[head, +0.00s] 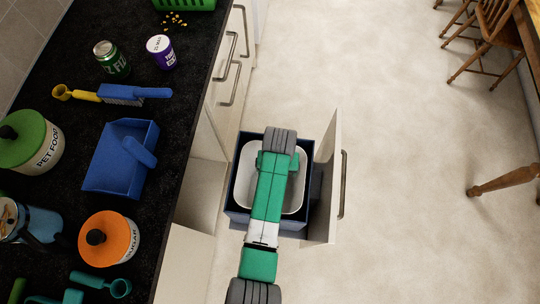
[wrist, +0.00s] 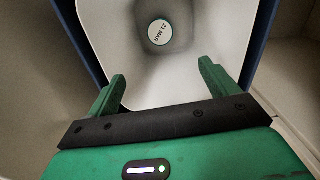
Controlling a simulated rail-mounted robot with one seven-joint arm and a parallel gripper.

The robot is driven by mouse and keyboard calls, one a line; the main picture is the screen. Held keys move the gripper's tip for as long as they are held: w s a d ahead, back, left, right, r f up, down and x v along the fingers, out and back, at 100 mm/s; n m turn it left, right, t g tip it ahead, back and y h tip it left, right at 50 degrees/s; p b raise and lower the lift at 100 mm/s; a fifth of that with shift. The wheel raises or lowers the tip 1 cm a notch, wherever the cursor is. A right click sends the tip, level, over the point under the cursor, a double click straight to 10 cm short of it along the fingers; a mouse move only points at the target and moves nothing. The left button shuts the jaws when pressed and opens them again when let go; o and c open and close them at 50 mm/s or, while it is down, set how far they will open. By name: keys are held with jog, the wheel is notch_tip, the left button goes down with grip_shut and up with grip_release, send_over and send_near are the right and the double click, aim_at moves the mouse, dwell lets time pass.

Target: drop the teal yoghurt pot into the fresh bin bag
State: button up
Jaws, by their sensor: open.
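The teal yoghurt pot (wrist: 160,33) shows in the wrist view as a round white lid marked "21 MAR" with a teal rim, deep inside the white bin bag (wrist: 112,65). I cannot tell whether it touches the bottom. The bag lines a dark blue bin (head: 238,216) in the pulled-out cupboard unit, and its pale rim (head: 246,180) shows around my arm in the head view. My gripper (wrist: 162,72) is open and empty over the bag, its two green fingers apart with the pot beyond them. In the head view my arm hides the fingers and the pot.
The unit's front panel (head: 330,180) stands right of the bin. The dark counter (head: 180,110) on the left holds a purple pot (head: 160,52), a green can (head: 110,60), a blue dustpan (head: 120,160), a brush (head: 135,94) and an orange sugar jar (head: 112,240).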

notch_tip(320, 180, up, 7)
jog(key=shift+p, duration=0.3)
dwell(0.5)
jog(key=w+d+r+t, duration=0.1)
jog(key=w+r+t, duration=0.3)
jog(key=r, duration=0.7)
jog(key=w+r+t, duration=0.4)
jog(key=r, duration=0.6)
jog(key=w+d+r+t, duration=0.1)
jog(key=w+r+t, duration=0.35)
jog(key=r, duration=0.65)
jog(key=s+r+t+h, duration=0.1)
jog(key=s+r+t, duration=0.15)
jog(key=r, duration=0.45)
jog(key=s+r+t, duration=0.2)
jog(key=r+t, duration=0.1)
jog(key=r, duration=0.5)
jog(key=s+a+r+t+y, duration=0.15)
jog(key=s+r+t, duration=0.55)
jog(key=s+r, duration=0.9)
notch_tip(320, 180, up, 14)
jog(key=w+p, duration=0.2)
jog(key=p, duration=1)
jog(key=shift+a+f, duration=0.25)
jog(key=shift+a, duration=0.15)
